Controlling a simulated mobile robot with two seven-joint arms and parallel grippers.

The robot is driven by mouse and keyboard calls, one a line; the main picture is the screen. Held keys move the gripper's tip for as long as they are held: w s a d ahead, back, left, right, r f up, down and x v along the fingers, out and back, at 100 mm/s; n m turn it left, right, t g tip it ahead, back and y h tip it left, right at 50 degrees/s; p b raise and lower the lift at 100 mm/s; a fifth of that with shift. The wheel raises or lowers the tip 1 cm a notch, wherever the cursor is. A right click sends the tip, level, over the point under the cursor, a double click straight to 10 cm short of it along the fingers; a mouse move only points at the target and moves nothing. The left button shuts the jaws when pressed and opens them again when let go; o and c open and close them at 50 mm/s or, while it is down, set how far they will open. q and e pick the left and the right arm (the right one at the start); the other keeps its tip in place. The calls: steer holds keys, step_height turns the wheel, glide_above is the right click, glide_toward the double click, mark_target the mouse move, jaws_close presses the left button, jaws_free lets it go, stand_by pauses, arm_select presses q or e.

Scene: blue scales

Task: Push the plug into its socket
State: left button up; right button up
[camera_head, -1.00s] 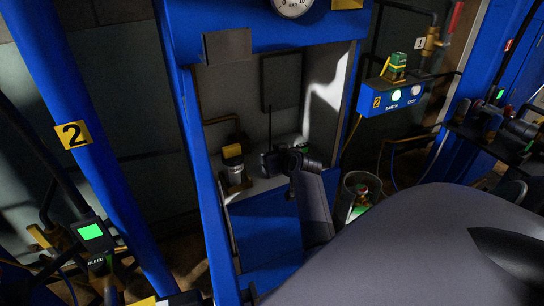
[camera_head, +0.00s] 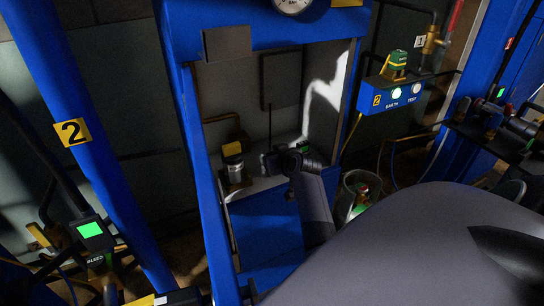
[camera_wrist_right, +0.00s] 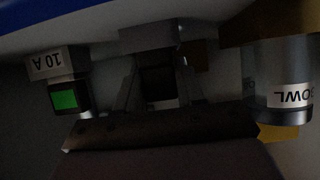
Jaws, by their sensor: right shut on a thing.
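My right gripper (camera_head: 287,161) is in the recess of the blue frame, low above the pale ledge. In the right wrist view its two fingers (camera_wrist_right: 157,88) are shut on a small dark block, which I take to be the plug (camera_wrist_right: 157,82). A grey fitting (camera_wrist_right: 150,38), perhaps the socket, is right behind the block. Shadow hides whether the two touch and how deep any contact is. In the head view the gripper covers the plug, and a thin dark cord or rod rises behind it. My left gripper is not in view.
A bowl-labelled metal jar (camera_head: 235,168) stands left of the gripper; in the wrist view it is at right (camera_wrist_right: 280,85). A "10 A" unit with a lit green face (camera_wrist_right: 65,97) is close on the other side. Blue posts (camera_head: 205,200) flank the recess. A bucket (camera_head: 352,190) stands right.

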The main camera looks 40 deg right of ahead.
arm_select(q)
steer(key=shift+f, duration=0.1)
arm_select(e)
steer(key=shift+f, duration=0.15)
steer(key=o, duration=1.1)
steer(key=shift+f, duration=0.1)
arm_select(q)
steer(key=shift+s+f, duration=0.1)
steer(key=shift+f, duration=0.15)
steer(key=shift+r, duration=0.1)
arm_select(e)
steer(key=shift+s+a+r, duration=0.1)
steer(key=shift+s+r, duration=0.1)
steer(key=shift+s, duration=0.1)
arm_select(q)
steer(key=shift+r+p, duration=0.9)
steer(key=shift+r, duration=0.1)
arm_select(e)
steer(key=shift+v, duration=3.25)
